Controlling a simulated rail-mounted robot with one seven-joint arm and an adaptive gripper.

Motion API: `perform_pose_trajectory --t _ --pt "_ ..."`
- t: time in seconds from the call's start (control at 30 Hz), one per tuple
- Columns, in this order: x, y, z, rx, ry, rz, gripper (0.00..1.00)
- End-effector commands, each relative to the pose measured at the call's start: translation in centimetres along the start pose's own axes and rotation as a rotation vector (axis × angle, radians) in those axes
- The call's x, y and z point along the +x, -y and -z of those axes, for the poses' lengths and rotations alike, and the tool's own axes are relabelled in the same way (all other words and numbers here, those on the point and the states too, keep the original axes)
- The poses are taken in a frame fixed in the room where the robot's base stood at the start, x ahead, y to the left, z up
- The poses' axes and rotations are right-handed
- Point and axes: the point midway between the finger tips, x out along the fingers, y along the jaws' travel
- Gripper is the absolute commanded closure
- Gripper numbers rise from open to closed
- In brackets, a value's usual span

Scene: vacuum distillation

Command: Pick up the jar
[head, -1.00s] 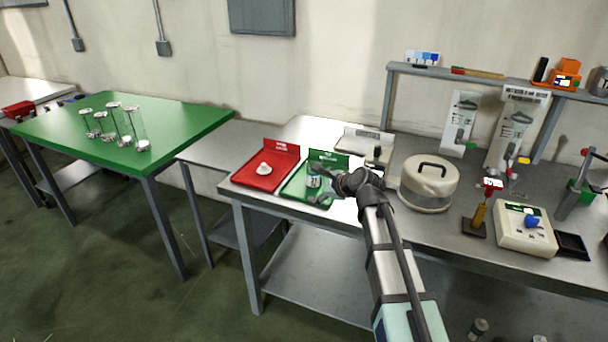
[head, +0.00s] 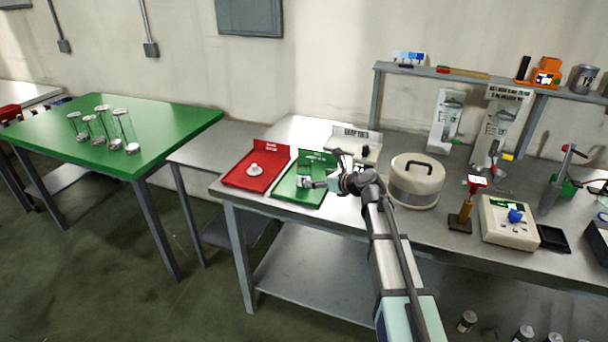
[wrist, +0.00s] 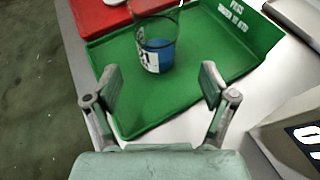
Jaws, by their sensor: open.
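The jar (wrist: 158,52) is clear glass with a blue content low inside and a white label with dark print. It stands upright on the green tray (wrist: 119,114), ahead of my gripper in the wrist view. My gripper (wrist: 152,88) is open, with its two fingers apart and nothing between them; the jar stands beyond the fingertips. In the head view my gripper (head: 320,184) is over the right part of the green tray (head: 291,193), and the jar (head: 304,181) is small beside it, partly hard to make out.
A red tray (head: 243,180) with a small white item lies left of the green tray. A grey-white labelled box (head: 367,142) stands behind, and a cream lidded pot (head: 415,190) stands to the right. Several glass cylinders stand on the green table (head: 60,140) at far left.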

Motion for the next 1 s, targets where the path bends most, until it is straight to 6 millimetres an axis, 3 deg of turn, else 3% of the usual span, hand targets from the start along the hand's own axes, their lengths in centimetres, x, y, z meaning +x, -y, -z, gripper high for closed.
perform_pose_trajectory --t 0.1,0.47,0.8,1.0 --pt "2.0 0.1 -0.1 0.000 0.000 0.000 0.17" --pt "3.9 0.0 0.0 -0.001 0.000 0.001 0.17" --pt "8.1 -0.2 0.2 -0.002 -0.001 0.000 0.17" --pt "8.3 -0.3 0.4 -0.002 0.000 0.001 0.17"
